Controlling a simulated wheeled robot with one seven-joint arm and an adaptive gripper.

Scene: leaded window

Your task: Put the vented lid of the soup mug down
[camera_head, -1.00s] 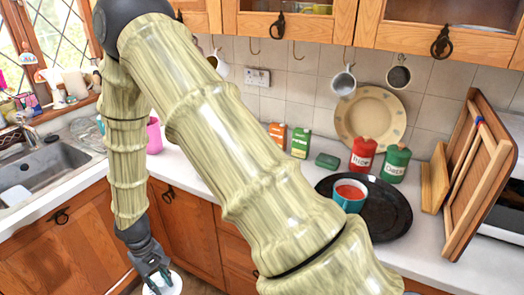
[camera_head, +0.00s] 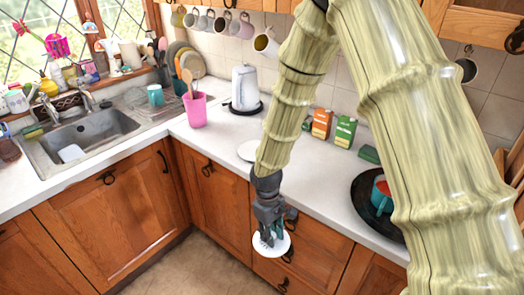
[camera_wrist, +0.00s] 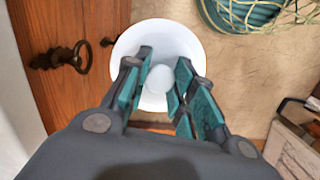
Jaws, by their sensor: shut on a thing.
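My gripper (camera_head: 271,230) points down in front of the drawers, below the worktop's edge. It is shut on the knob of a round white lid (camera_head: 259,249). The wrist view shows my gripper (camera_wrist: 160,75) with its teal finger pads on either side of the knob, and the white lid (camera_wrist: 160,32) beyond them. I cannot make out the vent. The teal soup mug (camera_head: 381,196) with red contents stands on a black round tray (camera_head: 363,205) at the right, partly hidden by my arm.
A pink utensil pot (camera_head: 196,112) and a white kettle (camera_head: 245,88) stand farther left. An orange box (camera_head: 321,124) and a green box (camera_head: 344,132) stand at the wall. Bare worktop lies between.

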